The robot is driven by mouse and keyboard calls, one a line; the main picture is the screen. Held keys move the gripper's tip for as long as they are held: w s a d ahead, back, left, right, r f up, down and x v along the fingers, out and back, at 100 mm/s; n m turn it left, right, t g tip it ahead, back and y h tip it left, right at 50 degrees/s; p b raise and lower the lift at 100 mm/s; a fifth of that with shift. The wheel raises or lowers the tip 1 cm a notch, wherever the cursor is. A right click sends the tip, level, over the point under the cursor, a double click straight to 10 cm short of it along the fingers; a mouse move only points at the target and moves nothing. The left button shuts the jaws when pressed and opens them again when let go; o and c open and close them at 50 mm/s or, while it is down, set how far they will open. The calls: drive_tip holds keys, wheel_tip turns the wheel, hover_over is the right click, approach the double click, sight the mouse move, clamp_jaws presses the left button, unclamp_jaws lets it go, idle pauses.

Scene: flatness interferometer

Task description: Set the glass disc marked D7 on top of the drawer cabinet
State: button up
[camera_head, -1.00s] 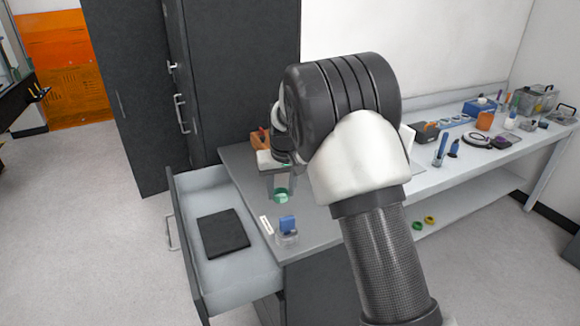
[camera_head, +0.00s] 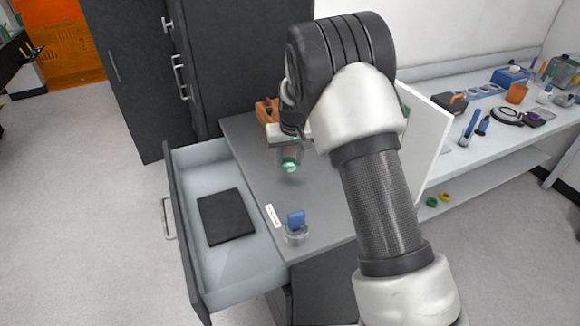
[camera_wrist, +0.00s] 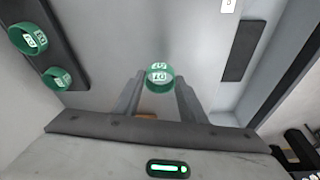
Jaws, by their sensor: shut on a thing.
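My gripper (camera_head: 288,150) is shut on a small green-rimmed glass disc (camera_wrist: 159,76), seen between the fingertips in the wrist view. Its label seems to read D7, though it is small. In the head view the held disc (camera_head: 289,165) is over the grey top of the drawer cabinet (camera_head: 262,165), apparently a little above it. Two similar green-rimmed discs, one upper (camera_wrist: 28,38) and one lower (camera_wrist: 58,78), are on a dark strip at the left of the wrist view. My arm hides part of the cabinet top in the head view.
The cabinet's drawer (camera_head: 200,165) is open, with a black pad (camera_head: 227,216) inside. A blue-topped clear item (camera_head: 296,222) and a white label strip (camera_head: 272,215) lie near the front edge. An orange holder (camera_head: 266,111) stands at the back. A white panel (camera_head: 428,130) rises at right.

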sight(289, 165)
drive_tip(key=shift+f, duration=1.8)
drive_tip(key=shift+f, duration=0.1)
drive_tip(key=o, duration=1.1)
drive_tip(key=shift+c, duration=0.2)
